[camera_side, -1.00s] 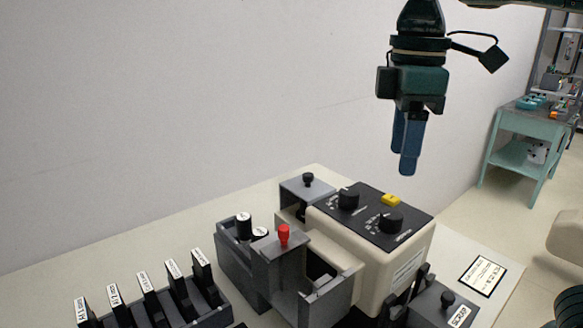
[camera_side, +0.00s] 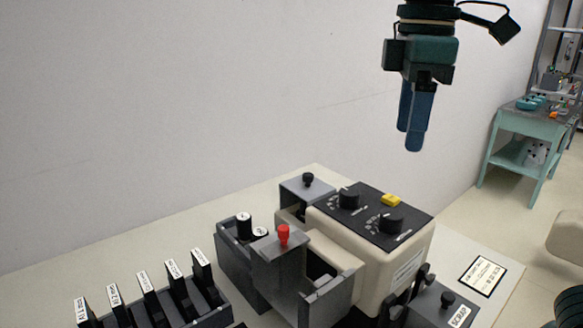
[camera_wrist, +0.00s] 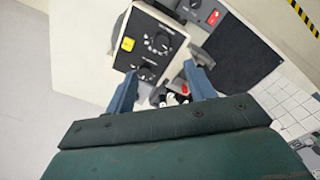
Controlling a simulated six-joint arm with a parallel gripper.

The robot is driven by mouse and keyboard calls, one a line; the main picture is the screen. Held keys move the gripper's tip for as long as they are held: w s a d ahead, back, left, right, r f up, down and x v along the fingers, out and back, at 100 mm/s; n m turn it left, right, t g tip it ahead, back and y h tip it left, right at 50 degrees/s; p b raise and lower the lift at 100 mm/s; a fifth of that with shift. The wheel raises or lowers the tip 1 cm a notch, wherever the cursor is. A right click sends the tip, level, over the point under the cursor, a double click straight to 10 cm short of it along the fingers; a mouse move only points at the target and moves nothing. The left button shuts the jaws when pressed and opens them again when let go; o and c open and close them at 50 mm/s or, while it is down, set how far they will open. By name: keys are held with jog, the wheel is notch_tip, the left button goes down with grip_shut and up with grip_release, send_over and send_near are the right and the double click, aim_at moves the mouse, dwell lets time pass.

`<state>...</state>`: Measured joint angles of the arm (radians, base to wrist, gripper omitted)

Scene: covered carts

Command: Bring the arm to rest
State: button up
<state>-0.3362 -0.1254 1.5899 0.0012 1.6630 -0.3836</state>
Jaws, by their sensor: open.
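My gripper (camera_side: 414,132) hangs in the air above the cream machine, fingers pointing down, and holds nothing. In the wrist view my gripper (camera_wrist: 163,92) shows its two blue fingers spread apart, with the bench far below between them. The cream machine (camera_side: 378,262) has a black top panel with two knobs and a yellow button (camera_side: 390,199). It also shows in the wrist view with the yellow button (camera_wrist: 128,44). My gripper touches nothing.
A rack of labelled black pieces (camera_side: 165,302) is at lower left. A dark box marked scrap (camera_side: 437,306) is at lower right. The space around my gripper is clear.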

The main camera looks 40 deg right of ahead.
jog(key=s+d+f+m+t, duration=0.2)
jog(key=s+d+f+m, duration=0.2)
jog(key=f, duration=0.3)
jog(key=s+d+f+m+t, duration=0.3)
jog(key=s+d+f+m, duration=0.1)
jog(key=f, duration=0.3)
jog(key=shift+s+d+f, duration=0.25)
jog(key=shift+s+d, duration=0.6)
jog(key=shift+s, duration=0.05)
jog(key=shift+r, duration=0.1)
